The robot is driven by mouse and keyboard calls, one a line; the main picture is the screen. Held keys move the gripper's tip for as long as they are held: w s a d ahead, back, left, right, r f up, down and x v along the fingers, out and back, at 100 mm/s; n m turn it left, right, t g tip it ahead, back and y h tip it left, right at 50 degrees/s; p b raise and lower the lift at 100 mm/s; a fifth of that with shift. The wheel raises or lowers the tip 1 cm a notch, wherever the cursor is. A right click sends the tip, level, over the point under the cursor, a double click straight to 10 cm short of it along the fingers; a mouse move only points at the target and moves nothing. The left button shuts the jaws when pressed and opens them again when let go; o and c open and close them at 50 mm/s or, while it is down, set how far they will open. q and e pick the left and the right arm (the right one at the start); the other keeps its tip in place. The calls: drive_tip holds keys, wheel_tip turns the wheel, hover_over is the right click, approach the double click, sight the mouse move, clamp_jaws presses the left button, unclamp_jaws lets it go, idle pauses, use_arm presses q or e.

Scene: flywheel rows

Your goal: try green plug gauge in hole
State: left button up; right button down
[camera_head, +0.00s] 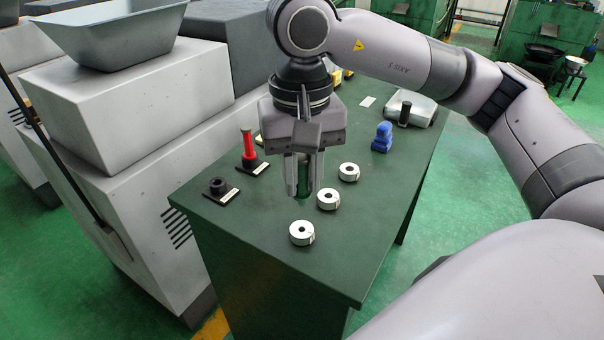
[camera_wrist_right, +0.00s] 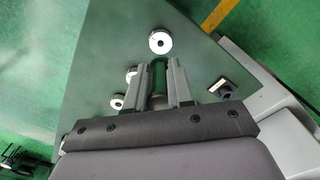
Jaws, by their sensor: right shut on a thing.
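My right gripper (camera_head: 304,190) points down above the green table and is shut on the green plug gauge (camera_head: 304,172). The gauge is upright between the fingers, which partly hide it. In the wrist view the right gripper (camera_wrist_right: 164,78) holds the green gauge (camera_wrist_right: 158,75). Three pale rings with dark centre holes stand in a slanting row: the near ring (camera_head: 302,233), the middle ring (camera_head: 328,199) and the far ring (camera_head: 348,172). The near ring also shows in the wrist view (camera_wrist_right: 160,41). The gauge appears apart from the rings. My left gripper is out of view.
An empty black holder (camera_head: 219,188) with a label is at the table's left. A red gauge (camera_head: 249,145) stands in another holder behind it. A blue object (camera_head: 382,138) and a grey tray-like device (camera_head: 420,106) are farther back. The table's front right is clear.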

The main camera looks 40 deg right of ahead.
sight(302, 193)
wheel_tip(302, 193, down, 3)
drive_tip(key=b, duration=0.2)
drive_tip(key=shift+f+b, duration=0.15)
drive_tip(key=shift+b, duration=0.25)
wheel_tip(302, 193, down, 2)
drive_tip(key=shift+f+b, duration=0.15)
drive_tip(key=shift+b, duration=1.05)
drive_tip(key=shift+r+p, duration=0.35)
drive_tip(key=shift+p, duration=0.05)
drive_tip(key=shift+f+b, duration=0.15)
drive_tip(key=shift+b, duration=0.4)
drive_tip(key=shift+f+b, duration=0.4)
drive_tip(key=shift+r, duration=0.1)
drive_tip(key=shift+r, duration=0.15)
drive_tip(key=shift+r+p, duration=1.15)
drive_tip(key=shift+r, duration=0.3)
